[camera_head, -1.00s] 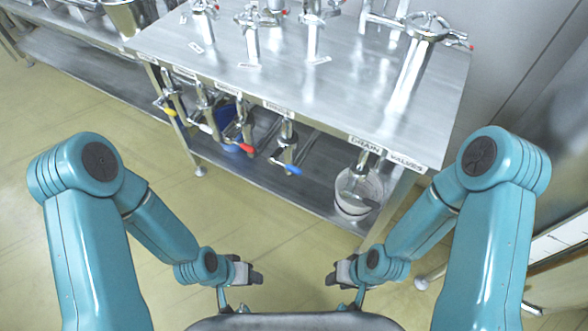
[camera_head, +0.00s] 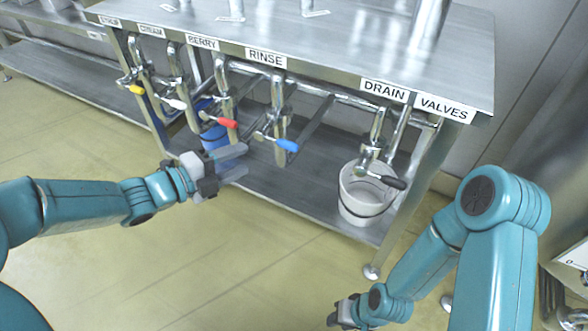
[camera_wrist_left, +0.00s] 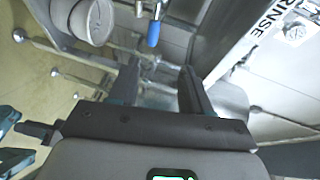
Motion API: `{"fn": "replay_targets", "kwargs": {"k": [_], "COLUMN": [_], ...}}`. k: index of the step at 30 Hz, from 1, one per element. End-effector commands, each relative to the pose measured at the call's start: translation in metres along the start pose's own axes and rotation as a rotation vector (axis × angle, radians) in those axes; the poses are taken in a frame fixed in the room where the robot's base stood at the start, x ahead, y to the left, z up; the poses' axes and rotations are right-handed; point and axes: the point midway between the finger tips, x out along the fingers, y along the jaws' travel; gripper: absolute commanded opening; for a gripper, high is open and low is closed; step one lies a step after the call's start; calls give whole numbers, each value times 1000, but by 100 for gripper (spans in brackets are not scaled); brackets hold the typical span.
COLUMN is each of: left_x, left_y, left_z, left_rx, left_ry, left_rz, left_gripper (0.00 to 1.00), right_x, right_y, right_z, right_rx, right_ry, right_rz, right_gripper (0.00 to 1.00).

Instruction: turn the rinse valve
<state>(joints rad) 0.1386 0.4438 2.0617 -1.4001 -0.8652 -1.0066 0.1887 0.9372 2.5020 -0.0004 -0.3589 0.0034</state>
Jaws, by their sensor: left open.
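The rinse valve has a blue lever handle (camera_head: 287,145) on a chrome pipe under the RINSE label (camera_head: 265,57). The handle points to the right and slightly down in the head view. The blue handle also shows in the left wrist view (camera_wrist_left: 154,33), beyond the fingertips. My left gripper (camera_head: 243,163) is open and empty, left of the blue handle and a little below it, apart from it. In the left wrist view its two fingers (camera_wrist_left: 158,80) stand apart with nothing between them. My right gripper (camera_head: 335,312) is low at the bottom; its fingers are too small to judge.
A red-handled valve (camera_head: 229,123) hangs left of the rinse valve, with white and yellow handles further left. A black-handled valve (camera_head: 392,182) hangs at right over a white bucket (camera_head: 362,208). A blue bucket (camera_head: 213,137) stands behind the left gripper. The lower shelf (camera_head: 290,190) lies below.

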Motion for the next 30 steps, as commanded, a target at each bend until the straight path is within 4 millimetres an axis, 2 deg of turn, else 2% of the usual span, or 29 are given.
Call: {"fn": "replay_targets", "kwargs": {"k": [1,6,10,24,30], "left_x": [2,5,21,130,157], "left_y": [13,16,16,16,15], "left_z": [2,2,1,1,2], "left_rx": [8,10,10,9,8], "left_ry": [-4,-4,-1,-2,-4], "left_rz": [-6,-8,-8,-7,-7], "left_gripper": [48,48,48,48,48], "right_x": [17,22,25,45,49], "right_y": [6,8,10,21,23], "right_z": [-1,-1,-2,-8,-9], "right_rx": [0,1,3,18,21], "right_ry": [1,3,5,20,24], "right_rz": [0,0,0,2,2], "right_gripper": [33,33,33,33,33]}}
